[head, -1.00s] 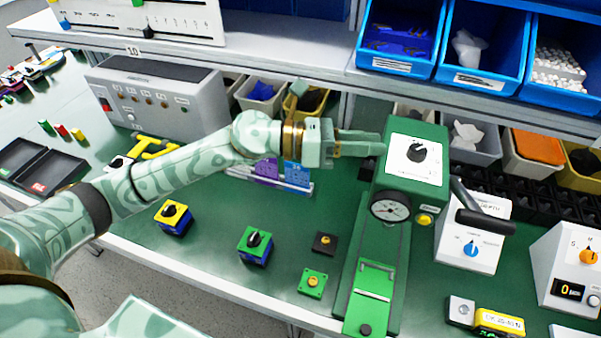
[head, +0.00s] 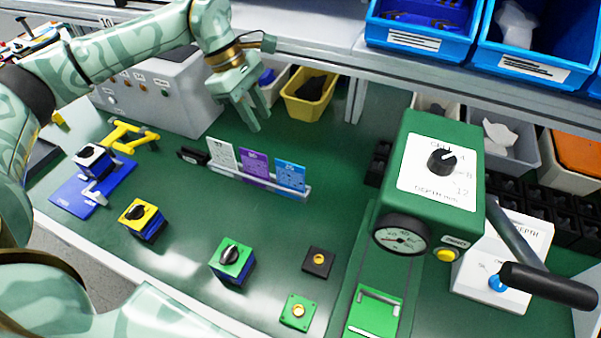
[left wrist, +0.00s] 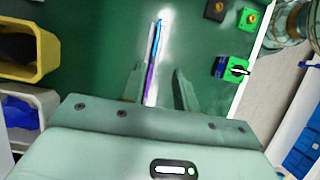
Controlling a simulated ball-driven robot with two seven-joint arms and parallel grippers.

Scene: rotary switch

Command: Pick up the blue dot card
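The blue card (head: 290,175) stands at the right end of a clear card rack (head: 262,183) on the green bench. A purple card (head: 254,167) and a white card (head: 222,154) stand to its left. The marks on the cards are too small to read surely. My left gripper (head: 248,108) is open and empty, pointing down above and behind the rack, nearer the white and purple cards than the blue one. In the left wrist view the cards show edge-on beyond the open fingers (left wrist: 157,72). My right gripper is not in view.
A green press (head: 440,165) with a dial and black lever stands to the right. Green and yellow switch boxes (head: 232,262) (head: 143,219) stand in front. A yellow bin (head: 308,105) is behind, under the shelf edge. Bench between rack and boxes is clear.

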